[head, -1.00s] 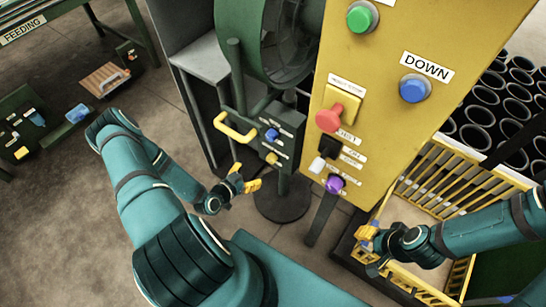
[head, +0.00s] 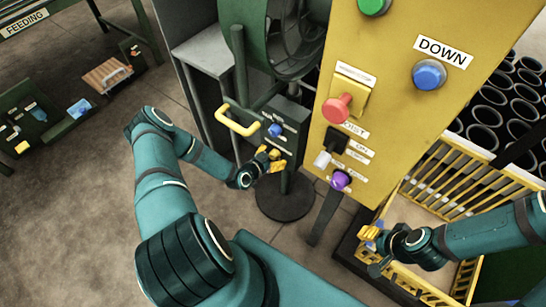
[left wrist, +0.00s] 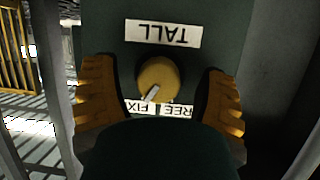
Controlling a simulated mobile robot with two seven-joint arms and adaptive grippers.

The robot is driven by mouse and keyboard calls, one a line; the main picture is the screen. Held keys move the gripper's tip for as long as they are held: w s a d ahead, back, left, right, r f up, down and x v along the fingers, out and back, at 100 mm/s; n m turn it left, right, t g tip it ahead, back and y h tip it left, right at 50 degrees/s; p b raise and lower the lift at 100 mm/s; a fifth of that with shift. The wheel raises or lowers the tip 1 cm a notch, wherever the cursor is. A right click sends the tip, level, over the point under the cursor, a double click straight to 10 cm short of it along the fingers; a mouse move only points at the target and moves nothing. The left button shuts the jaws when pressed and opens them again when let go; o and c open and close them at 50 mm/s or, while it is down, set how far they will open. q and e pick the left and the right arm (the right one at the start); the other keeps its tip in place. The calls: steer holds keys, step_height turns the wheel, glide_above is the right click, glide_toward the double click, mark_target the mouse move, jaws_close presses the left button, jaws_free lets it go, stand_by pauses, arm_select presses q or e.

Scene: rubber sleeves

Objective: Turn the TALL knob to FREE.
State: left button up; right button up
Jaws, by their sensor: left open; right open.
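The yellow TALL knob (left wrist: 158,76) shows in the left wrist view on a dark green panel, under the upside-down TALL label (left wrist: 163,33). Its white pointer (left wrist: 151,95) points at the FIX label (left wrist: 138,108); the FREE label (left wrist: 178,110) beside it is partly covered. My left gripper (head: 272,160) is open; it also shows in the left wrist view (left wrist: 160,98), one finger on each side of the knob, with gaps to it. In the head view my left gripper hides the knob. My right gripper (head: 372,236) is open and empty by the yellow crate.
The green control box (head: 292,125) carries a blue knob (head: 275,130) and a yellow handle (head: 236,123). Right of it stands a yellow panel (head: 385,95) with red, blue and purple controls. A yellow crate (head: 440,175) is below.

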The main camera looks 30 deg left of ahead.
arm_select(q)
steer(key=c, duration=1.2)
steer(key=shift+h, duration=0.3)
steer(key=n+h, duration=0.2)
steer(key=n, duration=0.2)
steer(key=shift+h, duration=0.3)
steer(key=n+t+h, duration=0.1)
steer(key=n+h, duration=0.1)
steer(key=n, duration=0.2)
steer(key=shift+d+n, duration=0.1)
steer(key=shift+n, duration=0.3)
steer(key=o, duration=1.2)
steer(key=shift+s, duration=0.1)
